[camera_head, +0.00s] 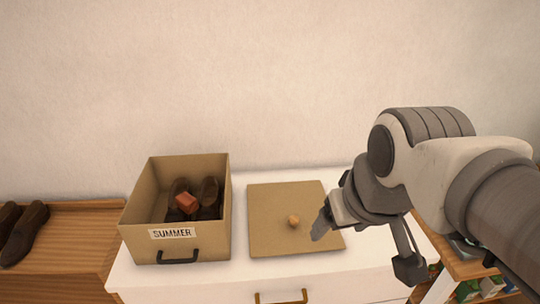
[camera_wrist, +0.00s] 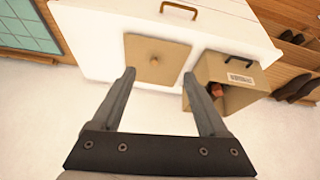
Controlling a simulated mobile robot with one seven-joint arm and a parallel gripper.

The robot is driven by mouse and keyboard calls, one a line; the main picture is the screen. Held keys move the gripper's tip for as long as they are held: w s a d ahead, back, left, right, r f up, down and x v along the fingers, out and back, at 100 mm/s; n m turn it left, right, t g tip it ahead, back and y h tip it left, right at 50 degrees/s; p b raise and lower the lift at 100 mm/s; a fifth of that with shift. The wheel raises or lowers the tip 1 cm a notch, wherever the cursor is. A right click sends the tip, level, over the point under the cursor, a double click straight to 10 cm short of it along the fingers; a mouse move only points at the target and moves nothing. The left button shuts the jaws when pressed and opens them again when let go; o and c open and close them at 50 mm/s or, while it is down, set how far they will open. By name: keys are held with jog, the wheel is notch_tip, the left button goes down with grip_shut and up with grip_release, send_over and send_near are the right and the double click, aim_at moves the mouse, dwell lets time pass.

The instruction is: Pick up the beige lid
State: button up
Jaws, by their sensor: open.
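The beige lid (camera_head: 270,238) is a flat square panel with a small round knob (camera_head: 293,221) near its middle. It lies flat on the white dresser top, just right of the beige box. My gripper (camera_head: 326,222) is above the right side of the lid in the head view and hides a little of its right edge. In the wrist view, my gripper (camera_wrist: 158,76) is open and empty, with its two fingers apart. The lid (camera_wrist: 140,72) shows between and beyond the fingertips, with its knob (camera_wrist: 154,61) between them.
An open box (camera_head: 139,233) labelled SUMMER stands left of the lid, holding dark shoes and a reddish-brown block (camera_head: 187,203). The white dresser (camera_head: 240,277) has a drawer handle at its front. Wooden shelves stand at both sides. A wall rises behind.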

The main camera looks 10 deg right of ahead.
jog(key=w+n+g+b, duration=0.2)
jog(key=w+n, duration=0.3)
jog(key=w, duration=0.5)
jog(key=n+g+b, duration=0.3)
jog(key=n+b, duration=0.1)
jog(key=n, duration=0.8)
send_over(294, 218)
notch_tip(294, 218, down, 13)
notch_tip(294, 218, down, 17)
jog(key=shift+f+b, duration=0.2)
jog(key=shift+b, duration=0.35)
grip_shut()
